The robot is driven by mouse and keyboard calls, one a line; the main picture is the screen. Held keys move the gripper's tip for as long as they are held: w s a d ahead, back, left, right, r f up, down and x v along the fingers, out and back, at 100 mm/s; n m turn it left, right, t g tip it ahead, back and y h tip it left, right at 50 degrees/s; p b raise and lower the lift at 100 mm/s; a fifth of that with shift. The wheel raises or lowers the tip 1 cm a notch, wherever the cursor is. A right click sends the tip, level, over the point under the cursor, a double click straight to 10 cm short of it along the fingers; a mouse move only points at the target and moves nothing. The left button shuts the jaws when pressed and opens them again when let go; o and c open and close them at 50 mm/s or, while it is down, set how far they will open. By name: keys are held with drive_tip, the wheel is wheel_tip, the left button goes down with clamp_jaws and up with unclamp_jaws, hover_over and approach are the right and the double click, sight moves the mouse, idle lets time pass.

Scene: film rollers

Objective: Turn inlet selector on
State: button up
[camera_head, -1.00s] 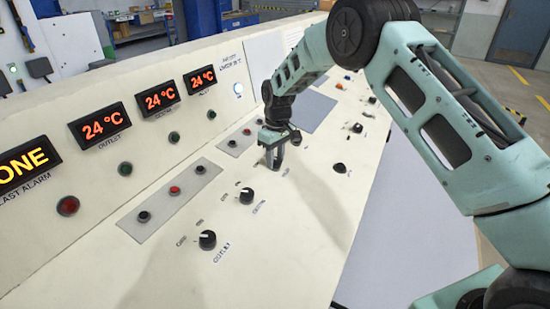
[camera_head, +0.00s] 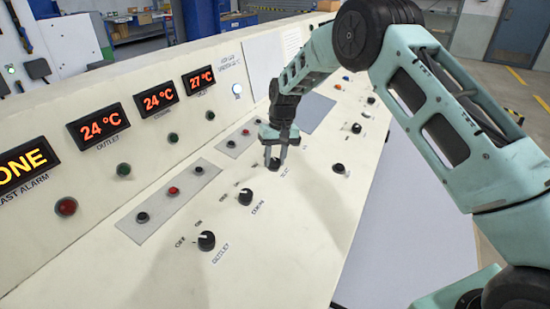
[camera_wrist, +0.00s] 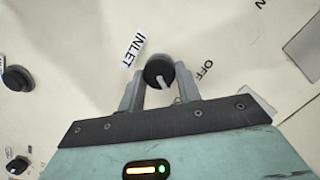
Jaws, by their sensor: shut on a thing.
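The inlet selector is a round black knob (camera_wrist: 157,72) with a white pointer mark, beside a printed INLET label (camera_wrist: 134,50) in the wrist view. OFF (camera_wrist: 206,71) is printed to its right. The pointer mark shows on the lower side of the knob, toward my gripper's palm. My gripper (camera_head: 275,160) is down at the panel in the head view, its fingers around the knob. In the wrist view my gripper (camera_wrist: 160,75) has one finger on each side of the knob. In the head view the fingers partly hide the knob.
The outlet knob (camera_head: 206,241) and another black knob (camera_head: 245,196) lie nearer on the sloping cream panel (camera_head: 290,230). A black knob (camera_head: 339,168) is to the right. A grey strip (camera_head: 168,200) carries several buttons. Temperature displays (camera_head: 199,80) line the upright face.

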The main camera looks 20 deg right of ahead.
drive_tip(key=shift+r, duration=0.1)
drive_tip(key=o, duration=1)
drive_tip(key=shift+c, duration=0.2)
wheel_tip(320, 180, up, 17)
drive_tip(key=w+d+b, duration=0.1)
drive_tip(key=d+b, duration=0.1)
drive_tip(key=shift+d, duration=0.4)
drive_tip(key=s+a+r+n, duration=0.1)
drive_tip(key=s+a+n, duration=0.1)
drive_tip(key=s+a, duration=0.6)
drive_tip(key=s+a+r+n, duration=0.1)
drive_tip(key=s+a, duration=0.3)
drive_tip(key=s, duration=0.8)
drive_tip(key=s+d+f+n, duration=0.1)
drive_tip(key=s+f+n, duration=0.1)
drive_tip(key=s, duration=1)
drive_tip(key=s+d+f+n+h, duration=0.1)
drive_tip(key=s+f, duration=0.3)
drive_tip(key=s, duration=0.8)
drive_tip(key=shift+s+d+n+t, duration=0.2)
drive_tip(key=shift+d+n+t, duration=0.15)
drive_tip(key=shift+n, duration=0.35)
